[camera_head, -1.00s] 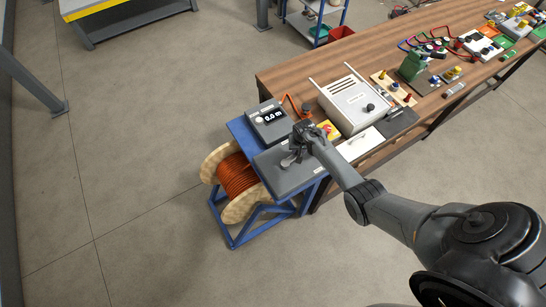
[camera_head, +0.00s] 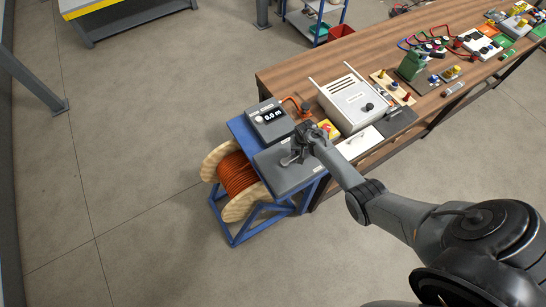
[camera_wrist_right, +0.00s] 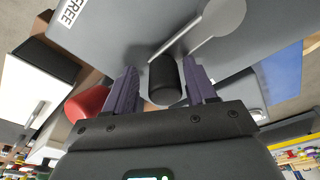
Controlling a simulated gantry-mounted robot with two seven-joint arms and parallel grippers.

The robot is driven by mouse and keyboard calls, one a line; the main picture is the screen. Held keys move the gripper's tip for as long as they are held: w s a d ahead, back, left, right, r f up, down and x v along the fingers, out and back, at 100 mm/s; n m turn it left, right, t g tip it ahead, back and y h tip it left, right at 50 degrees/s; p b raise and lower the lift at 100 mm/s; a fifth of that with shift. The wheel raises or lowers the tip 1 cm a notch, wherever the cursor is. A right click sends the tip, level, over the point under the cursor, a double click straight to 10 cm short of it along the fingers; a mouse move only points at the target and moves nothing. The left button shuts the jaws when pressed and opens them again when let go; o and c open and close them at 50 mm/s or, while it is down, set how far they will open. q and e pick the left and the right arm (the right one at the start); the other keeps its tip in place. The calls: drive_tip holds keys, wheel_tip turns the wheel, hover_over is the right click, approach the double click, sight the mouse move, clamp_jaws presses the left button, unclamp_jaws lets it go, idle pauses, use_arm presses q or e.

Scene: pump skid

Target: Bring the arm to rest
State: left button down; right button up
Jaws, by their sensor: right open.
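My right gripper (camera_head: 296,150) is over the grey box on the blue cable-reel stand in the head view. In the right wrist view the gripper (camera_wrist_right: 162,85) is open, with its two dark purple fingers on either side of a black cylindrical knob (camera_wrist_right: 164,80). Whether the fingers touch the knob is unclear. A thin grey lever and round disc (camera_wrist_right: 222,16) lie beyond it on the grey panel (camera_wrist_right: 120,25), which carries a label ending in "FREE". My left gripper is out of view.
The orange cable reel (camera_head: 236,176) sits in the blue frame (camera_head: 240,232). A grey display box (camera_head: 269,120) reads 0.0 m. The wooden bench (camera_head: 300,72) holds a white box (camera_head: 352,100) and several fixtures.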

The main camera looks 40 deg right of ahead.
drive_tip(key=shift+s+a+f, duration=0.15)
drive_tip(key=shift+a+f, duration=0.05)
drive_tip(key=shift+a, duration=0.2)
idle(0.3)
